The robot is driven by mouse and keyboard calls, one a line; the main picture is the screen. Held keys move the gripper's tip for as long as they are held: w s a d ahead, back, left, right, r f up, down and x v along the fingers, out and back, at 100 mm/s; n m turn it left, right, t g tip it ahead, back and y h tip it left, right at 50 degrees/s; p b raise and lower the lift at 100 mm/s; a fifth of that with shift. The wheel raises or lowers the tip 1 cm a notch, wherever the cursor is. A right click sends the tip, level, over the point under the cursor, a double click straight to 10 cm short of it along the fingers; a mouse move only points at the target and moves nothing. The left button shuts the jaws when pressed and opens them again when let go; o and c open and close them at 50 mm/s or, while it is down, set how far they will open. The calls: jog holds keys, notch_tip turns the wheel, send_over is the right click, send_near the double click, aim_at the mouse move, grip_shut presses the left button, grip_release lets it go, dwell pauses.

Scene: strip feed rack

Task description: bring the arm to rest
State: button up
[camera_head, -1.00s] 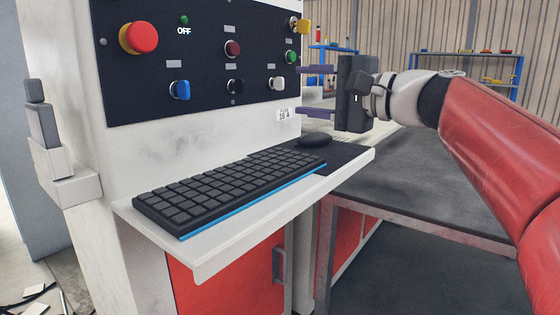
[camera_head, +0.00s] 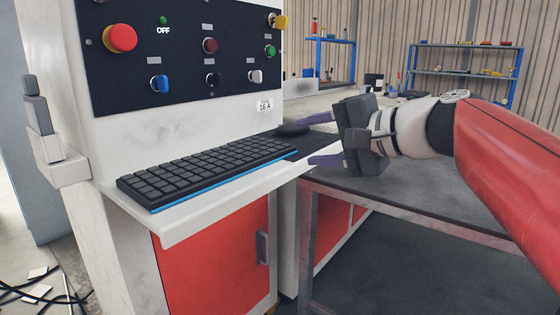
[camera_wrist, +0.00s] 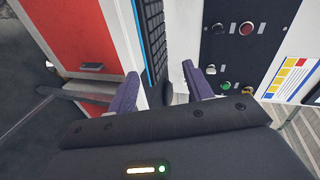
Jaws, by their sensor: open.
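My gripper (camera_head: 322,146) is at the right of the head view, to the right of the control panel and near the right end of the keyboard shelf. Its purple fingers point left and stand apart with nothing between them. In the wrist view the two purple fingers (camera_wrist: 162,92) are also spread and empty. My red and white arm reaches in from the right edge. The table top lies below the gripper. The wrist view shows the keyboard shelf and panel beyond the fingers.
The dark panel (camera_head: 183,50) carries several buttons and knobs. A black keyboard (camera_head: 205,170) lies on the white shelf (camera_head: 185,228), with a black mouse (camera_head: 293,129) beyond it. A grey table (camera_head: 420,195) lies to the right. Blue racks (camera_head: 465,75) stand at the back.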

jog(key=s+d+f+n+g+h+p, duration=0.1)
jog(key=s+d+f+n+g+h, duration=0.1)
jog(key=s+f, duration=0.7)
jog(key=s+d+f+n+g+h+p, duration=0.2)
jog(key=s+d+f+n+h, duration=0.2)
jog(key=f, duration=1.2)
jog(key=s+d+h, duration=0.3)
jog(key=s+h, duration=0.2)
jog(key=shift+s+f+n, duration=0.3)
jog(key=shift+n, duration=0.1)
